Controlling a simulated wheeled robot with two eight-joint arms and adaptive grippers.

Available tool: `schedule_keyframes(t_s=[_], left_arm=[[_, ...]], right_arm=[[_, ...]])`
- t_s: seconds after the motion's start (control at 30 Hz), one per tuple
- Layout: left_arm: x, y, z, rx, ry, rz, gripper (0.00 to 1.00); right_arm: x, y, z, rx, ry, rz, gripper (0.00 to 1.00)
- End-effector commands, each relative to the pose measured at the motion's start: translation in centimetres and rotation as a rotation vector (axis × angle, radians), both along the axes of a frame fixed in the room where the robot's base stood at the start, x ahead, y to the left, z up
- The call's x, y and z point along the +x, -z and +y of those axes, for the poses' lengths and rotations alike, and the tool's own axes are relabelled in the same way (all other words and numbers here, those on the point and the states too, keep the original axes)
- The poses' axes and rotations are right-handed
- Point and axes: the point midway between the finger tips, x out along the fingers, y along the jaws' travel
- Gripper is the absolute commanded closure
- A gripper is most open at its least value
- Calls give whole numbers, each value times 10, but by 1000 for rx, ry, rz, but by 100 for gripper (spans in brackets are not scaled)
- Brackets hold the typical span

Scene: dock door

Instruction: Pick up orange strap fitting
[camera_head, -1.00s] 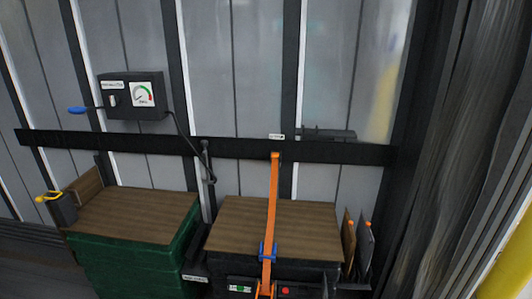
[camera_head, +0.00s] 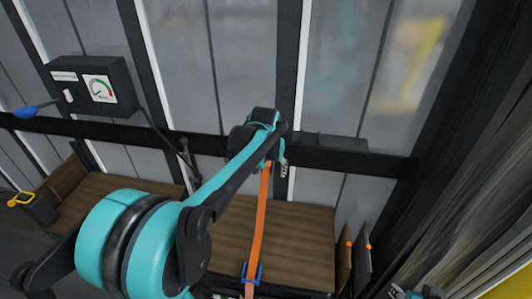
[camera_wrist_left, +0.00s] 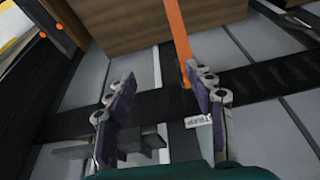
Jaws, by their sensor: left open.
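The orange strap (camera_head: 259,215) runs from the dark wall rail (camera_head: 385,163) down over the wooden crate top to a blue buckle (camera_head: 252,272). Its upper end fitting at the rail is hidden behind my left gripper (camera_head: 268,153) in the head view. In the left wrist view the orange strap (camera_wrist_left: 180,35) ends at the rail, close to the right finger. My left gripper (camera_wrist_left: 160,76) is open there, and I see nothing held between its fingers. I cannot tell whether a finger touches the strap.
A dark block (camera_head: 330,141) sits on the rail right of my gripper. Two upright boards with orange knobs (camera_head: 368,246) stand beside the right crate.

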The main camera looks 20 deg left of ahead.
Motion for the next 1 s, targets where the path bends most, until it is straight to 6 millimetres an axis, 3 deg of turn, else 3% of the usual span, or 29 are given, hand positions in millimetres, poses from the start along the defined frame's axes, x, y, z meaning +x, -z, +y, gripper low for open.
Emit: schedule_keyframes(t_s=[0.03,0.1,0.33,0.6,1.0], left_arm=[[22,-13,13,-4,-16,23,47],[46,-12,27,-10,-33,56,47],[96,9,67,-28,-79,139,47],[111,35,81,-35,-94,173,47],[118,79,75,-35,-93,172,47]], right_arm=[[0,-26,0,0,0,0,60],[0,-43,0,0,0,0,60],[0,-84,0,0,0,0,60],[0,-94,0,0,0,0,60],[0,-90,0,0,0,0,60]])
